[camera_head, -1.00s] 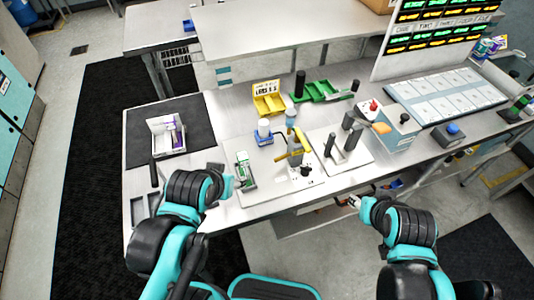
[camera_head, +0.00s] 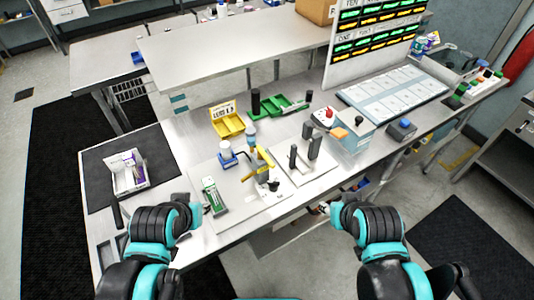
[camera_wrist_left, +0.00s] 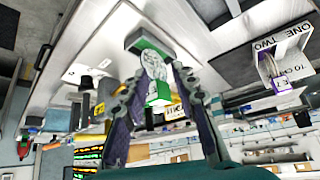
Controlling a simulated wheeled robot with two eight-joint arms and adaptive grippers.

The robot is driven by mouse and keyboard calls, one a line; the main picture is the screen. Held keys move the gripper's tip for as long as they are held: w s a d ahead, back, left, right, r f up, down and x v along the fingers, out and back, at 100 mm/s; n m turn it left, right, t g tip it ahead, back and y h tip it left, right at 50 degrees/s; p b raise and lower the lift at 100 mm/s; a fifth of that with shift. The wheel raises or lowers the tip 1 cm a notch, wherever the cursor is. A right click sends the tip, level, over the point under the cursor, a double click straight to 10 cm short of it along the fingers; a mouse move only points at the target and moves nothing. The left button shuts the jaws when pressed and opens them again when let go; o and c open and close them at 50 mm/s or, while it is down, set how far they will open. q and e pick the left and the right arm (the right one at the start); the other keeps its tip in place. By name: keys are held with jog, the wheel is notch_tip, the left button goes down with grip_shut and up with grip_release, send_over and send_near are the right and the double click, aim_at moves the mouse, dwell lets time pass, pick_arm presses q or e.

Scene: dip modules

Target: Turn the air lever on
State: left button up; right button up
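A yellow lever-like handle (camera_head: 264,160) stands on a fixture on a pale plate (camera_head: 245,200) near the middle of the bench. I cannot tell for sure whether it is the air lever. My left gripper (camera_head: 200,211) is at the bench's front edge, left of the fixture and close to a green-and-white part (camera_head: 212,193). In the left wrist view the fingers (camera_wrist_left: 162,112) are spread, with the green-and-white part (camera_wrist_left: 156,72) showing between and beyond them, apparently not held. My right gripper (camera_head: 324,208) is low in front of the bench edge, too small to read.
A second plate (camera_head: 312,168) with dark posts lies right of the fixture. Behind are a yellow bin (camera_head: 228,124) and green tray (camera_head: 284,106). A white box (camera_head: 128,178) sits left on a dark mat.

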pick_arm(q)
jog(key=w+d+r+p, duration=0.1)
jog(key=w+d+r+m+p, duration=0.1)
jog(key=r, duration=0.1)
jog(key=w+r+m+p, duration=0.1)
jog(key=r+p, duration=0.1)
jog(key=shift+d+r+g+h, duration=0.15)
jog(key=shift+d+g+h, duration=0.15)
jog(key=shift+d+h, duration=0.1)
grip_shut()
jog(key=w+d+r+m+g+p, duration=0.1)
jog(key=w+d+r+m+p, duration=0.1)
jog(key=d, duration=0.4)
jog(key=w+d+r+m+g+h+p, duration=0.1)
jog(key=w+d+r+m+g+p, duration=0.1)
jog(key=p, duration=0.5)
jog(key=w+d+r+m+g+h+p, duration=0.1)
jog(key=w+d+r+m+p, duration=0.3)
jog(key=d, duration=0.5)
jog(key=shift+w+d+m+g+p, duration=0.35)
jog(key=shift+w+m+p, duration=0.45)
jog(key=shift+w, duration=1)
